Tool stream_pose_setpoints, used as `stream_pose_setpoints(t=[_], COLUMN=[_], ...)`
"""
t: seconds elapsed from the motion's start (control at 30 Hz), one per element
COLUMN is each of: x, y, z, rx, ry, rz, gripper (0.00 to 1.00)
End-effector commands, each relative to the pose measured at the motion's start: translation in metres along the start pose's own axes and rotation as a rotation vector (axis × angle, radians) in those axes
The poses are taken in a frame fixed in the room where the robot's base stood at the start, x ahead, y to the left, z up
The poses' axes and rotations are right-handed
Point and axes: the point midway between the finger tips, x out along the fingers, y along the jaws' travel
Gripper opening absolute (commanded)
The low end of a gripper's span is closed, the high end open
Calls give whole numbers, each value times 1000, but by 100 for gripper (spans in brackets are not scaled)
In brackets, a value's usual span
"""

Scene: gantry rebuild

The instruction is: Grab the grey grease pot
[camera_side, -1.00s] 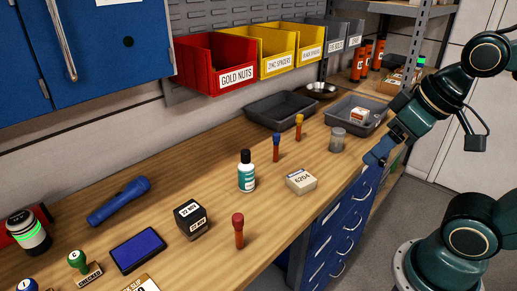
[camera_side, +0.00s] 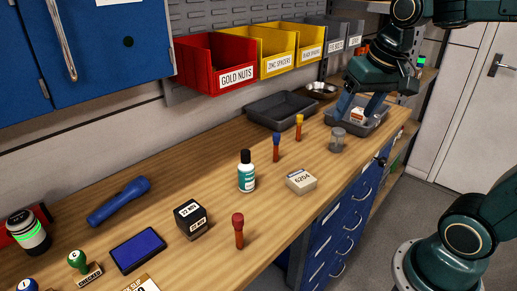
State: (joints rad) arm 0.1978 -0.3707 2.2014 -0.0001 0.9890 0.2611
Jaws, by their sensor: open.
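The grey grease pot (camera_side: 337,140) looks to be the small grey jar with a lighter lid standing upright on the bench, in front of the right-hand grey tray. My gripper (camera_side: 357,110) points down over that tray, behind and slightly right of the pot in the picture. Its blue fingers are spread apart, and nothing is held between them. A small white and red box (camera_side: 358,117) in the tray shows between the fingers. I cannot tell how high the fingertips are above the tray.
The right-hand grey tray (camera_side: 376,122) and another grey tray (camera_side: 262,117) stand behind the pot. The bench just before the pot is clear.

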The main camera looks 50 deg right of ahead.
Motion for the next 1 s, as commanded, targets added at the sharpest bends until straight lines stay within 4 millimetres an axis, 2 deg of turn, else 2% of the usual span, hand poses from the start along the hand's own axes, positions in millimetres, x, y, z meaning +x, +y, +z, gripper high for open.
stream_pose_setpoints(t=[0.1,0.37,0.6,0.8,1.0], x=[9,34,65,95,115], y=[8,34,68,101,124], z=[-26,-77,-118,-144,-157], rx=[110,345,562,733,839], ry=[-37,-110,-172,-219,-248], rz=[27,83,136,179,207], gripper=[64,64,64,64,64])
